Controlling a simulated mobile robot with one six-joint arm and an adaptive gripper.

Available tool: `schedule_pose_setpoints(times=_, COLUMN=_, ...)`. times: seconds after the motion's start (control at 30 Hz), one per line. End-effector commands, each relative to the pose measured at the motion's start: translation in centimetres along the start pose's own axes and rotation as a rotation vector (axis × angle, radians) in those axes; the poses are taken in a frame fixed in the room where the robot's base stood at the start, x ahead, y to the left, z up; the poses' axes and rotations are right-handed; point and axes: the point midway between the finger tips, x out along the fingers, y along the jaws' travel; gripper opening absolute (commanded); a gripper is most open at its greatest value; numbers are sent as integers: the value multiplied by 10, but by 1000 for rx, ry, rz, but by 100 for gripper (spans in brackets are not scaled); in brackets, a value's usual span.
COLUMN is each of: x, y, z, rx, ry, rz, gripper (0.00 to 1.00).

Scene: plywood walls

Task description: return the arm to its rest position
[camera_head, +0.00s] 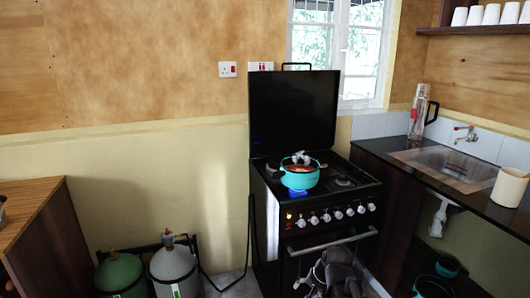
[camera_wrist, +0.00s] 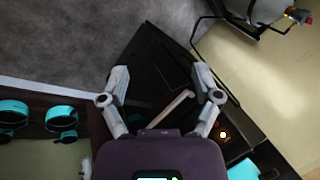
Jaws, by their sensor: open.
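My gripper (camera_wrist: 161,76) shows in the wrist view with its two grey fingers spread wide apart and nothing between them. Beyond the fingers are the dark oven front (camera_wrist: 160,60) and its pale handle bar (camera_wrist: 172,108). In the head view, grey parts of my arm show low in front of the oven, below the handle (camera_head: 333,242); the fingers cannot be told apart there. The black stove (camera_head: 318,240) has its lid raised.
A turquoise pot (camera_head: 299,178) with reddish contents sits on a burner with a blue glow. Gas cylinders (camera_head: 174,268) stand left of the stove. A dark counter with a sink (camera_head: 440,163) is on the right, with turquoise pots (camera_head: 434,287) below. A wooden cabinet (camera_head: 35,210) is left.

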Motion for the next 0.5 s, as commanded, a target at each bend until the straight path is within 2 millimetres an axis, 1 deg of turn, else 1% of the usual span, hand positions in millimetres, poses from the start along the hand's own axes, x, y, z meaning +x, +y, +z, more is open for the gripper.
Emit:
schedule_pose_setpoints(times=0.03, x=-1, y=10, z=11, rx=-66, ry=-15, rz=53, gripper=81)
schedule_pose_setpoints(times=0.1, x=-2, y=22, z=19, rx=-146, ry=-35, rz=117, gripper=81)
schedule_pose_setpoints(times=0.3, x=-8, y=48, z=38, rx=-319, ry=-95, rz=259, gripper=81)
schedule_pose_setpoints(times=0.5, x=-17, y=70, z=53, rx=-451, ry=-157, rz=372, gripper=81)
